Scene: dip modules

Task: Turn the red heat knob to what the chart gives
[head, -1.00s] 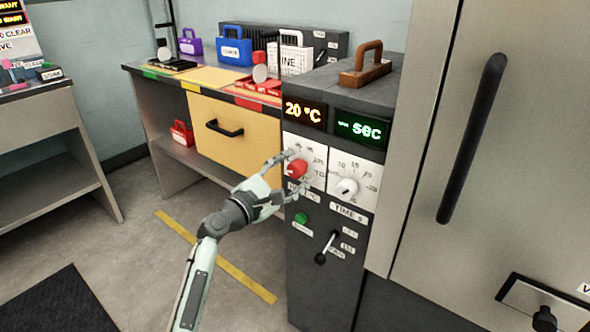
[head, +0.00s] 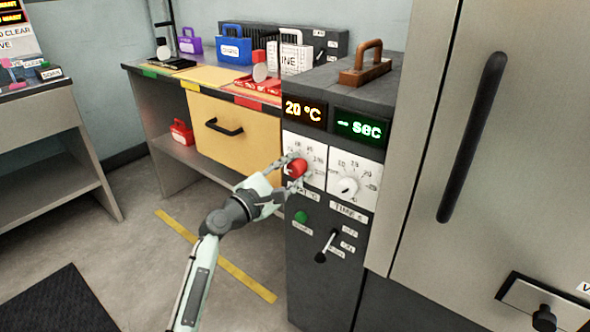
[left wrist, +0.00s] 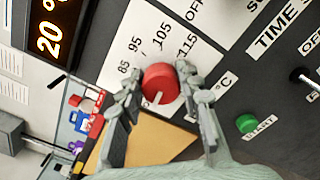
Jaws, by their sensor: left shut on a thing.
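The red heat knob (head: 297,168) sits on a white dial plate on the front of the grey machine. My left gripper (head: 290,176) is shut on it, with one finger on each side; the knob also shows between the fingers in the left wrist view (left wrist: 160,80). There, dial numbers 85, 95, 105 and 115 are readable, and the knob's white mark points away from them, toward the gripper. The orange display (head: 303,111) above reads 20 °C. I cannot make out a chart with heat values. My right gripper is not in view.
The white time knob (head: 346,188) is just right of the heat knob, under a green display (head: 360,128) showing a dash and sec. A green start button (head: 301,217) and a black-tipped lever (head: 326,247) are below. A yellow drawer (head: 236,125) is close on the left.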

